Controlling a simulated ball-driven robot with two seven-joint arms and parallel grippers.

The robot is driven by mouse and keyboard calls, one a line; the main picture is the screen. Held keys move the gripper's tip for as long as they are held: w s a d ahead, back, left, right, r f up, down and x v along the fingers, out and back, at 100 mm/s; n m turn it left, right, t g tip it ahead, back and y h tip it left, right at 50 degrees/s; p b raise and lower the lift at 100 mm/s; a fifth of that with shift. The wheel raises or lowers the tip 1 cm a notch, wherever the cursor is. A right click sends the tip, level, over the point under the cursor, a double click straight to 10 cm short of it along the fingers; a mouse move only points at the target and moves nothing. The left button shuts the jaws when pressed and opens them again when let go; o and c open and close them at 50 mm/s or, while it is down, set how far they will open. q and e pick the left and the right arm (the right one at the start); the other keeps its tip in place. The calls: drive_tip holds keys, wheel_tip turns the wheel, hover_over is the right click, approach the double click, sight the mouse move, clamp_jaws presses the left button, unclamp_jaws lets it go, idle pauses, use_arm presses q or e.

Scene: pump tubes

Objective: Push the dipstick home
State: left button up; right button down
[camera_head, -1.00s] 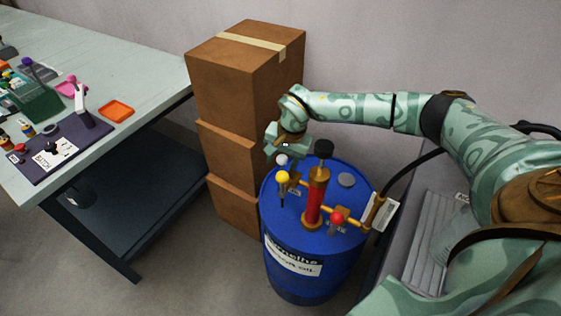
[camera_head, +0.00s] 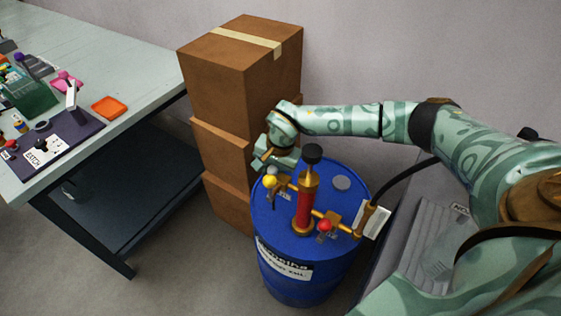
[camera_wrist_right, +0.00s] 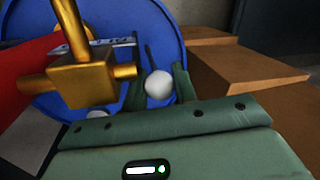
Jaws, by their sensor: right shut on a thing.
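The dipstick shows as a white ball knob (camera_wrist_right: 159,85) in the right wrist view. My right gripper (camera_wrist_right: 160,92) is shut on it, one green finger on each side. In the head view the gripper (camera_head: 276,160) is at the far left edge of the blue drum's (camera_head: 318,272) top, with the pale knob (camera_head: 272,171) just below it. My left gripper is not in view.
A red and brass pump (camera_head: 305,205) with a black knob stands on the drum. A yellow knob (camera_head: 270,181) is close to my gripper and a red knob (camera_head: 324,225) is nearer me. Stacked cardboard boxes (camera_head: 218,93) stand behind left. A workbench (camera_head: 145,62) is at the left.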

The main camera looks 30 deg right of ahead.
drive_tip(key=shift+r, duration=0.1)
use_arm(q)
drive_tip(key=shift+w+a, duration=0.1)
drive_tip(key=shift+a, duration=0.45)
use_arm(e)
drive_tip(key=c, duration=1.1)
unclamp_jaws()
use_arm(q)
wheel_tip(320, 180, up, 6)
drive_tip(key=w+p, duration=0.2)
drive_tip(key=p, duration=0.4)
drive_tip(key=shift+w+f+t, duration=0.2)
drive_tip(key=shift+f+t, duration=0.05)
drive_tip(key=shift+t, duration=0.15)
use_arm(e)
wheel_tip(320, 180, up, 16)
drive_tip(key=s+d, duration=0.2)
drive_tip(key=shift+s, duration=0.3)
drive_tip(key=shift+c, duration=0.2)
